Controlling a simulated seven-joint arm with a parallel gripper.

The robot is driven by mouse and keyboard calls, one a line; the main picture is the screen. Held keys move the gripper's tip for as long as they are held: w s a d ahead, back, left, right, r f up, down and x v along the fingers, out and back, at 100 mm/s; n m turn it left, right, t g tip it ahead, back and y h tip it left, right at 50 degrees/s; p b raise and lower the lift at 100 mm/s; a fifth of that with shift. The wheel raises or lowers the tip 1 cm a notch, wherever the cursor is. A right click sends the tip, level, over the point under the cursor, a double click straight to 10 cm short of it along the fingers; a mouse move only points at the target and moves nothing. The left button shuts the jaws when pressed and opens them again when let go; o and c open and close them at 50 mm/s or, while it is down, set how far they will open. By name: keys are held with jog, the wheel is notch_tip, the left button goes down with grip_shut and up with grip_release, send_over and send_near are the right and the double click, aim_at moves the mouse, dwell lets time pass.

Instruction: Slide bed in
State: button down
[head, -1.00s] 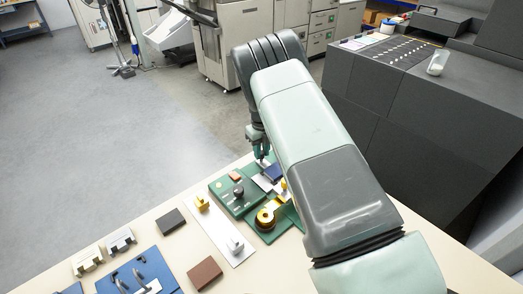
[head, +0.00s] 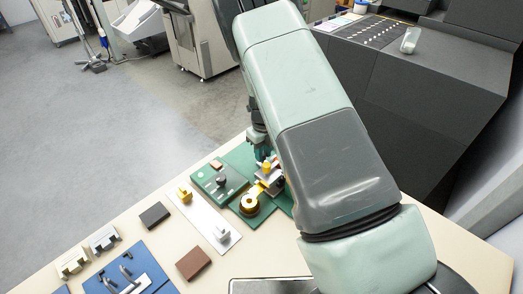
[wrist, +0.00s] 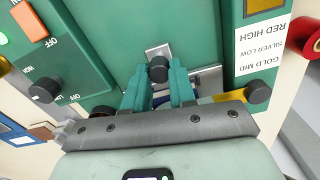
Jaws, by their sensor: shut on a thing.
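My gripper (wrist: 160,88) has its two teal fingers shut on a round dark knob (wrist: 158,68). The knob stands on a small silver plate (wrist: 158,49), which looks like part of the bed. More silver and blue of this part (wrist: 205,82) shows beside the right finger, but the fingers and gripper body hide much of it. In the head view, my gripper (head: 263,155) is at the green machine (head: 240,158), and a silver part (head: 270,178) shows below it with a yellow piece (head: 267,167) at its top. My arm hides the machine's right side.
A control box with an orange switch (wrist: 29,22) and a dark dial (wrist: 44,89) is left in the wrist view. A label card (wrist: 263,45) is at right. Left on the table are a white strip (head: 210,219), dark block (head: 154,215), brown block (head: 193,263) and blue board (head: 132,275).

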jog(key=c, duration=1.2)
grip_release()
jog(key=shift+s+d, duration=0.25)
jog(key=shift+o, duration=1.4)
jog(key=shift+w+a, duration=0.1)
notch_tip(320, 180, up, 11)
jog(key=shift+f, duration=0.1)
